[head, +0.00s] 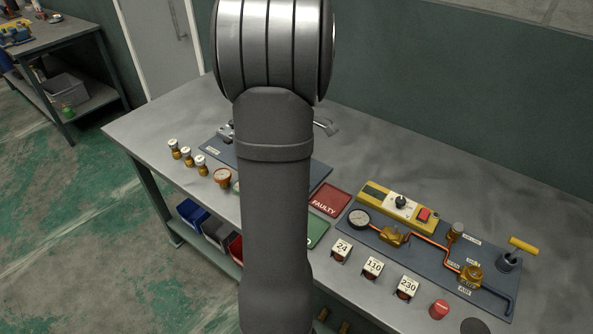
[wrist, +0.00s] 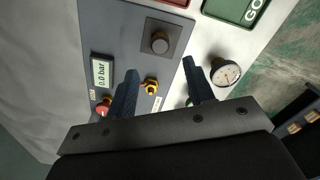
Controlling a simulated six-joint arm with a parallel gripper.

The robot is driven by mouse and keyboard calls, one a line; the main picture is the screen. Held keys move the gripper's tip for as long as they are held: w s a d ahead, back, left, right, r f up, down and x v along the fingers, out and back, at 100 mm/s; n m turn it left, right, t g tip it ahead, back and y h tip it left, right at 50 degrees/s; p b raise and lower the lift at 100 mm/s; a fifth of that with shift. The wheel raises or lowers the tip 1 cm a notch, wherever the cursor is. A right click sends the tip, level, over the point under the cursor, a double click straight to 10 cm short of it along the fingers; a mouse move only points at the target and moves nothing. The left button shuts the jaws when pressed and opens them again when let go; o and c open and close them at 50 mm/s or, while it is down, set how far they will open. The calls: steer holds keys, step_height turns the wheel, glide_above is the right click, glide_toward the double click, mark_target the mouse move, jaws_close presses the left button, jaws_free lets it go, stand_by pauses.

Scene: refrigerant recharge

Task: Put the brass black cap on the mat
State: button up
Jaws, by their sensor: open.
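A small brass-brown fitting with a dark top (head: 458,230) stands on the right board in the head view; I cannot tell surely that it is the brass black cap. A dark round disc (head: 474,326), possibly the mat, lies bare at the bench's front edge, near the bottom of the picture. My arm hides the gripper in the head view.
The red FAULTY tray (head: 329,199) and a green tray (head: 318,233) lie between the two boards. Weight-like blocks marked 24, 110 and 230 (head: 407,286) and a red cap (head: 439,309) stand in front. A gauge (wrist: 225,72) is right of my fingers.

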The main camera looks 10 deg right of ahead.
step_height(320, 180, up, 4)
steer(key=shift+f, duration=0.1)
stand_by(0.4)
step_height(320, 180, down, 12)
steer(key=shift+f, duration=0.2)
step_height(320, 180, up, 3)
steer(key=shift+f, duration=0.2)
steer(key=shift+r, duration=0.8)
